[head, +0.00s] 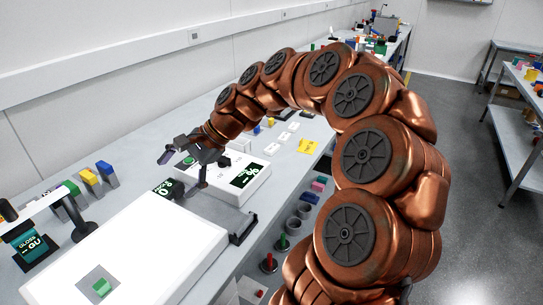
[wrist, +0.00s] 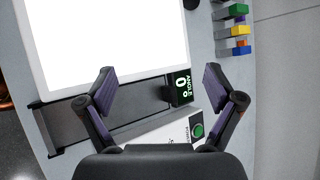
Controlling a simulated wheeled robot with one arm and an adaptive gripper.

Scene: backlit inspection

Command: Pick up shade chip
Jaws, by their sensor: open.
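A small green block (head: 101,287) sits on a grey square plate (head: 92,278) near the front of the bright white light panel (head: 120,255) in the head view. This looks like the shade chip, though I cannot be sure. It is not visible in the wrist view.
A black angle display (wrist: 181,89) reading 0 stands at the panel's edge, near a white box with a green button (wrist: 198,130). A gloss meter display (head: 33,245) stands left of the panel. Coloured blocks (head: 90,178) line the wall side.

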